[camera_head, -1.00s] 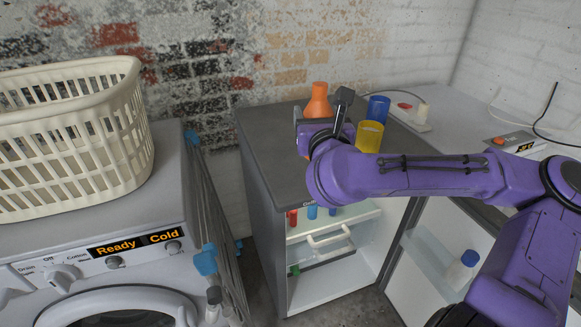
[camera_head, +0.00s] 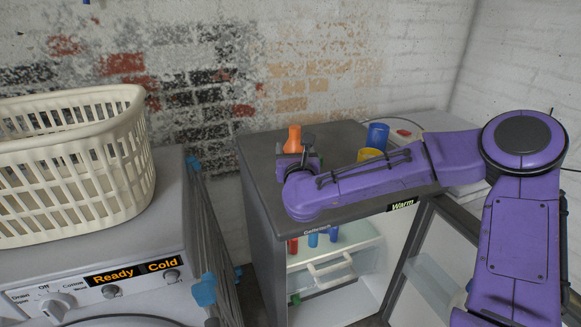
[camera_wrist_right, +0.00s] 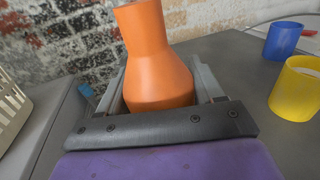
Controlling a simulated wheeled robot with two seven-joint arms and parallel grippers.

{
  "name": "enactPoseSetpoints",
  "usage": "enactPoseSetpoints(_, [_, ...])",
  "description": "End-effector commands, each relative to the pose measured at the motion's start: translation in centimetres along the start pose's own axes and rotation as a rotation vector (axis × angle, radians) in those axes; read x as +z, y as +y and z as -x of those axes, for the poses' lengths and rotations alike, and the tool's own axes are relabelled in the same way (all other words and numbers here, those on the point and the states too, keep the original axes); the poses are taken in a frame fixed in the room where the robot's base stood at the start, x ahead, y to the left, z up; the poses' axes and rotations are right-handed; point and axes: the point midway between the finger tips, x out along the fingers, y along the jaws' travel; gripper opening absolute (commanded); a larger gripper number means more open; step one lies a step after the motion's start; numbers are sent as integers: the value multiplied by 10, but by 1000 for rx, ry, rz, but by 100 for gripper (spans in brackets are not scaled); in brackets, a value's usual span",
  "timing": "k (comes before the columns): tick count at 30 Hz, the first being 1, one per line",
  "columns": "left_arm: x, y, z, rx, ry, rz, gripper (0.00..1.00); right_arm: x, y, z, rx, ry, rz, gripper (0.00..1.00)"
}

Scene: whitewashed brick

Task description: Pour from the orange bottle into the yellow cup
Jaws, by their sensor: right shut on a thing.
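The orange bottle (camera_head: 293,140) stands near the back left of the grey cabinet top, and its body fills the right wrist view (camera_wrist_right: 158,75). My right gripper (camera_head: 298,158) is shut around the bottle's lower body; the fingers show on both sides of it in the right wrist view (camera_wrist_right: 160,95). The bottle looks about upright. Whether its base touches the top is hidden. The yellow cup (camera_head: 369,154) stands to the right of the bottle, partly behind my right arm; it shows open and upright in the right wrist view (camera_wrist_right: 297,90). My left gripper is out of view.
A blue cup (camera_head: 377,136) stands just behind the yellow cup. The cabinet (camera_head: 258,150) below has its door open, with small bottles inside. A white laundry basket (camera_head: 75,165) sits on the washing machine (camera_head: 150,235) at left.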

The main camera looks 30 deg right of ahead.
Motion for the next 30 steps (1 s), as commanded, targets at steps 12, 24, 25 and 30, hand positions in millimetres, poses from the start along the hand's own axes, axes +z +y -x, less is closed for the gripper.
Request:
enactPoseSetpoints(12, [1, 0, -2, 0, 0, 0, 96, -53, 8, -23, 2, -2, -2, 19])
enactPoseSetpoints(24, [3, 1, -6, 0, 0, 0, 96, -58, 8, -23, 1, -4, -3, 19])
enactPoseSetpoints(25, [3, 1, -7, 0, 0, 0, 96, -59, 8, -23, 1, -4, -3, 19])
enactPoseSetpoints(30, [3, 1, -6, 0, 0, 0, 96, -58, 7, -23, 1, -2, -2, 92])
